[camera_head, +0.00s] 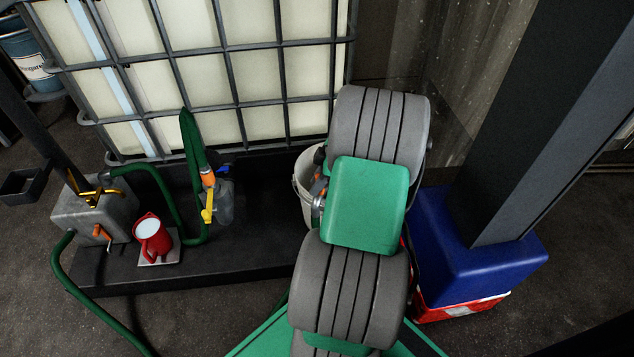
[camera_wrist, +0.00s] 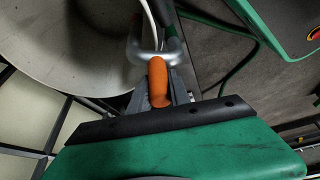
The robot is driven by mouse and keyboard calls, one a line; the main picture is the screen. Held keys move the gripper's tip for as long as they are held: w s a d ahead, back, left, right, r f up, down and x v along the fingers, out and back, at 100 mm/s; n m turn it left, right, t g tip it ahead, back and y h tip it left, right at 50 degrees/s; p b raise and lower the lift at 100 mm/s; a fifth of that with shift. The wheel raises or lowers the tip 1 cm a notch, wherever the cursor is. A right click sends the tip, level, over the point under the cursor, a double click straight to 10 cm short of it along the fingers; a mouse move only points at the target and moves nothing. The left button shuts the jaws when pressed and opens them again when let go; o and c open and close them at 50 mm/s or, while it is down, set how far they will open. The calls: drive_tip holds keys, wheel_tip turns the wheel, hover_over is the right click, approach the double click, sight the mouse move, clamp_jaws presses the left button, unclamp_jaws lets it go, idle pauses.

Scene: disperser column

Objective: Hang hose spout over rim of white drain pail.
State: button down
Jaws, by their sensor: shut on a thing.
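The white drain pail (camera_head: 303,188) stands on the dark platform in the head view, partly behind my arm. In the wrist view its wide round inside (camera_wrist: 65,40) fills the upper left. My gripper (camera_wrist: 158,92) is shut on an orange grip (camera_wrist: 158,78) of the hose spout. The spout's curved grey metal part (camera_wrist: 148,53) lies just beyond the fingers, close to the pail's edge. I cannot tell whether it touches the rim. In the head view my arm hides most of the gripper; a bit of metal and orange shows beside the pail.
A red jug (camera_head: 153,238) stands on a small plate beside a grey box (camera_head: 95,215). A green hose (camera_head: 187,150) with an orange fitting and yellow lever hangs by the caged tank (camera_head: 205,80). A blue block (camera_head: 490,255) and a dark post (camera_head: 555,110) stand right of my arm.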

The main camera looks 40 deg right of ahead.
drive_tip(key=shift+f, duration=0.15)
drive_tip(key=c, duration=1.1)
unclamp_jaws()
drive_tip(key=p+v, duration=0.3)
drive_tip(key=v, duration=0.4)
drive_tip(key=shift+s+d+r, duration=0.1)
drive_tip(key=shift+r, duration=0.3)
